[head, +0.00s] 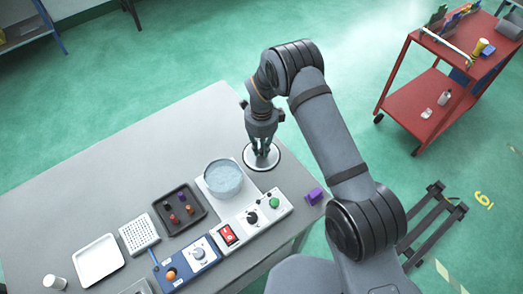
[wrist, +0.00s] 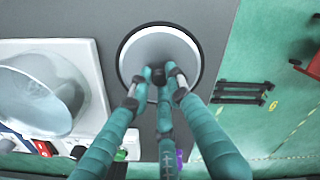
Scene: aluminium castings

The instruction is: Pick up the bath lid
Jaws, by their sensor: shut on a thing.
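The bath lid (head: 262,157) is a pale round disc with a dark rim and a dark central knob, at the table's far right edge, right of the bath. It also shows in the wrist view (wrist: 150,45), where the dark knob (wrist: 158,76) sits between my fingertips. My gripper (head: 262,149) points down over the lid and is shut on its knob. I cannot tell whether the lid touches the table. The bath (head: 223,178) is a clear round vessel of bluish liquid, uncovered, on a white unit; it also shows at left in the wrist view (wrist: 40,95).
In front of the bath is a panel (head: 250,217) with a red switch and knobs. A dark tray (head: 187,222) with small coloured pieces, a white rack (head: 139,234), a white tray (head: 99,261) and a blue box (head: 184,264) stand leftward. A purple block (head: 314,196) lies near the right edge.

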